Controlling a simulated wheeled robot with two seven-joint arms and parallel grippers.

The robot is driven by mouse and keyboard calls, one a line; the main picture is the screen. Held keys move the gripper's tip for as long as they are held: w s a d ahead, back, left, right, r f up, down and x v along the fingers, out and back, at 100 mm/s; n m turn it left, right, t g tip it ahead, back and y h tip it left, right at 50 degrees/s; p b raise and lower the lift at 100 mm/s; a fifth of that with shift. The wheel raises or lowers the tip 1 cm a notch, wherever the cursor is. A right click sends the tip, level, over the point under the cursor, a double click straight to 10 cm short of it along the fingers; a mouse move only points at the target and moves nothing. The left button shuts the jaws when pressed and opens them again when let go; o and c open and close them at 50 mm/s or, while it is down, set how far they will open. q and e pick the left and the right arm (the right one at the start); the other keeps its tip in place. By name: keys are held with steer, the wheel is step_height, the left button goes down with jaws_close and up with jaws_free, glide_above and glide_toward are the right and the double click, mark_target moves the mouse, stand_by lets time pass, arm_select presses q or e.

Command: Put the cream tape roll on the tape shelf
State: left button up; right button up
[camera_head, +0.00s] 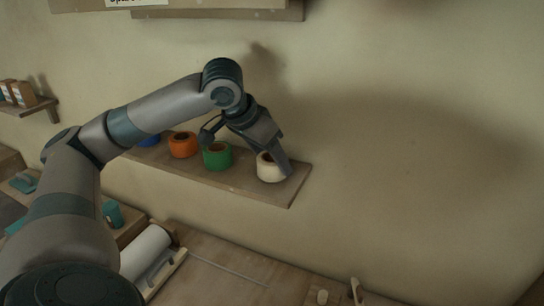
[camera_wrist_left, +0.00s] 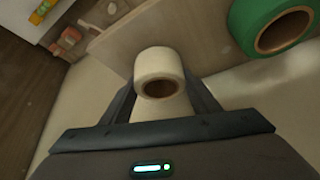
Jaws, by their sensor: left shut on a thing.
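The cream tape roll (camera_head: 268,168) is at the right end of the wooden tape shelf (camera_head: 240,184) on the wall. It looks upright and at shelf height; whether it rests on the board or is just above it I cannot tell. My left gripper (camera_head: 273,160) reaches down over the roll and is shut on it. In the left wrist view the cream tape roll (camera_wrist_left: 159,68) sits between the two fingers of the left gripper (camera_wrist_left: 160,95). My right gripper is not in view.
A green tape roll (camera_head: 217,156) stands on the shelf left of the cream one, then an orange roll (camera_head: 183,145) and a partly hidden blue roll (camera_head: 149,140). A wooden worktop (camera_head: 215,285) lies below with a white paper roll (camera_head: 146,252). The wall to the right is bare.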

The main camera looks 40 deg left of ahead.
arm_select(q)
steer(key=shift+f, duration=0.2)
steer(key=o, duration=1.1)
steer(key=shift+c, duration=0.2)
steer(key=shift+r, duration=0.15)
steer(key=shift+s+r, duration=0.2)
steer(key=shift+r, duration=0.3)
steer(key=b+v, duration=0.1)
steer(key=v, duration=1)
steer(key=shift+b, duration=0.35)
